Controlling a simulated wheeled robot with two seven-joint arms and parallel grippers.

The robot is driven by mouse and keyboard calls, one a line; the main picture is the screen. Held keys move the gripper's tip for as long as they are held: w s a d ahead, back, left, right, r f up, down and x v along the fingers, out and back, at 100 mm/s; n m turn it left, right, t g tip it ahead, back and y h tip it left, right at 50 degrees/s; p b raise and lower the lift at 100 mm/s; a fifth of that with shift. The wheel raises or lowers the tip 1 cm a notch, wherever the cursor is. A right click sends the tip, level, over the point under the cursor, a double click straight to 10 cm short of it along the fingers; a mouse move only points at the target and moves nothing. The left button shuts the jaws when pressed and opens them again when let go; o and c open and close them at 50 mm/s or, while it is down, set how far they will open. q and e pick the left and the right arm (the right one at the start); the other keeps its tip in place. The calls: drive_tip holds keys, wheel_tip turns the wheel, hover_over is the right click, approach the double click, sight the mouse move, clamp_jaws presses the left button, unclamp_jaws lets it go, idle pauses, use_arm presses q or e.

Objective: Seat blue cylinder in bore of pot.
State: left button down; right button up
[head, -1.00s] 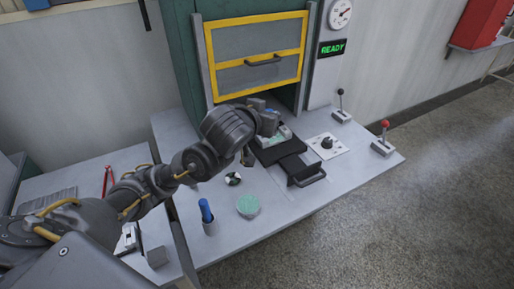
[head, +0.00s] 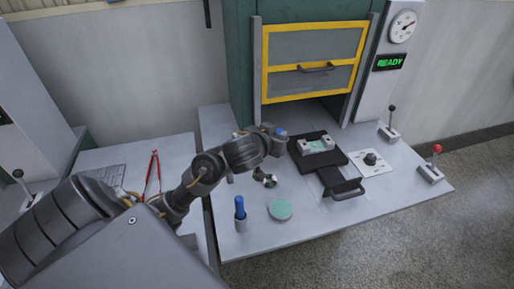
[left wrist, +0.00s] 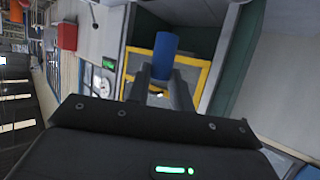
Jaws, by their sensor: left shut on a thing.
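My left gripper (head: 274,138) is in the middle of the head view, raised over the bench, left of the black tray. It is shut on a blue cylinder (head: 281,133). In the left wrist view the blue cylinder (left wrist: 166,55) sticks out beyond the two fingers (left wrist: 165,88). I cannot tell for sure which thing is the pot. A light grey fixture with a green middle (head: 318,146) sits on the black tray, apart from the cylinder. Its bore is too small to make out. My right gripper is not in view.
A grey cup (head: 241,226) holding another blue piece (head: 239,206) and a green disc (head: 281,210) stand near the bench's front. A black-and-white round thing (head: 266,179) lies below my gripper. The tray handle (head: 345,190), knob plate (head: 371,160) and red-topped lever (head: 435,158) are right. A yellow-framed door (head: 314,68) is behind.

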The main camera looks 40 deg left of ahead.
use_arm(q)
drive_tip(key=w+a+f, duration=0.1)
drive_tip(key=a+f, duration=0.2)
drive_tip(key=a, duration=0.1)
drive_tip(key=w+a+f+b, duration=0.1)
drive_tip(key=w+a+f, duration=0.1)
drive_tip(key=a+f, duration=0.1)
drive_tip(key=w+a+f, duration=0.2)
drive_tip(key=a+f, duration=0.1)
drive_tip(key=a, duration=0.2)
drive_tip(key=shift+s+a+f, duration=0.15)
drive_tip(key=shift+f, duration=1.65)
drive_tip(key=shift+s+f, duration=0.1)
drive_tip(key=shift+f, duration=0.2)
drive_tip(key=c, duration=1.6)
unclamp_jaws()
drive_tip(key=shift+c, duration=0.2)
drive_tip(key=shift+o, duration=1)
drive_tip(key=shift+f, duration=0.2)
drive_tip(key=shift+o, duration=1)
drive_tip(key=shift+w+a, duration=0.15)
drive_tip(key=shift+w, duration=0.25)
drive_tip(key=shift+r, duration=0.25)
drive_tip(key=shift+s+r, duration=0.15)
drive_tip(key=shift+s, duration=0.15)
drive_tip(key=v, duration=1.1)
drive_tip(key=shift+r, duration=0.2)
drive_tip(key=shift+s+r, duration=0.1)
